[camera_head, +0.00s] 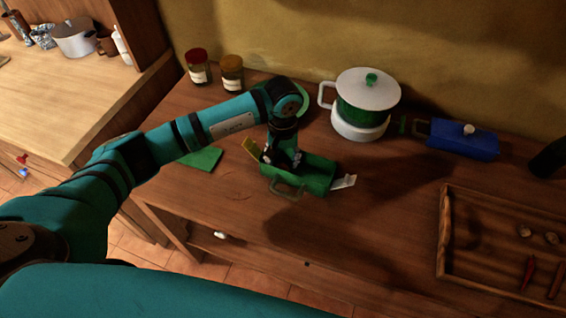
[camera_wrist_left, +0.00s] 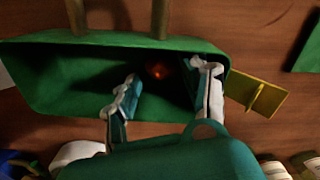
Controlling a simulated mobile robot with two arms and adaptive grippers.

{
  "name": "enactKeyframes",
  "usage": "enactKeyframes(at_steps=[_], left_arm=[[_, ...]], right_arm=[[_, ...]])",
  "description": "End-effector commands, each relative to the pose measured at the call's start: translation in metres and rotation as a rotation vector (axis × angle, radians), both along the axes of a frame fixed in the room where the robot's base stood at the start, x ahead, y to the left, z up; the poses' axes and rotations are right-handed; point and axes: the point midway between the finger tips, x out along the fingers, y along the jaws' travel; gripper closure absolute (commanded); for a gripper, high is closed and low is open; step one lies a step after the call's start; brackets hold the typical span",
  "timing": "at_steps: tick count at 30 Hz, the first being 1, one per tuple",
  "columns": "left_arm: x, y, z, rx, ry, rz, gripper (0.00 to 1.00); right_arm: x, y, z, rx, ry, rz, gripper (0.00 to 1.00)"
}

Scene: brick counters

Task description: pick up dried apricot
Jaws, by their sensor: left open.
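A dried apricot (camera_wrist_left: 157,71), small and orange-red, lies in the dark inside of a green box (camera_wrist_left: 35,75) in the left wrist view. In the head view the green box (camera_head: 315,178) stands on the wooden counter, with a yellow flap, a pale flap and a handle. The apricot is hidden there. My left gripper (camera_head: 283,158) points down into the box. In the left wrist view its fingers (camera_wrist_left: 168,74) are apart, one on each side of the apricot, not visibly touching it. My right gripper is not in view.
A white-lidded green pot (camera_head: 362,110) and a blue box (camera_head: 463,140) stand behind to the right. Two jars (camera_head: 198,68) stand at the back left. A wooden tray (camera_head: 446,235) with small items lies at right. The counter between box and tray is clear.

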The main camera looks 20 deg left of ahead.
Motion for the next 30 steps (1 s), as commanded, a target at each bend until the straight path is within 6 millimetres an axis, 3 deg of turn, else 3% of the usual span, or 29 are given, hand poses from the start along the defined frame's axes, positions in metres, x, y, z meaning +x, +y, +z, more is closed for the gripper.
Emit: enactKeyframes(at_steps=[5,12,19,30], left_arm=[[-0.001,-0.001,-0.017,-0.001,0.001,0.0,0.54],[0.0,0.0,-0.02,-0.001,-0.001,-0.001,0.54],[0.0,0.0,-0.019,-0.001,-0.001,0.0,0.84],[0.001,0.0,-0.014,-0.001,-0.004,0.0,0.84]], right_arm=[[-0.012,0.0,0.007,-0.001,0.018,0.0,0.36],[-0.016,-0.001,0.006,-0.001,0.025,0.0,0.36],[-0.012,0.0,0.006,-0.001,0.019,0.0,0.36],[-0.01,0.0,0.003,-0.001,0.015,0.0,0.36]])
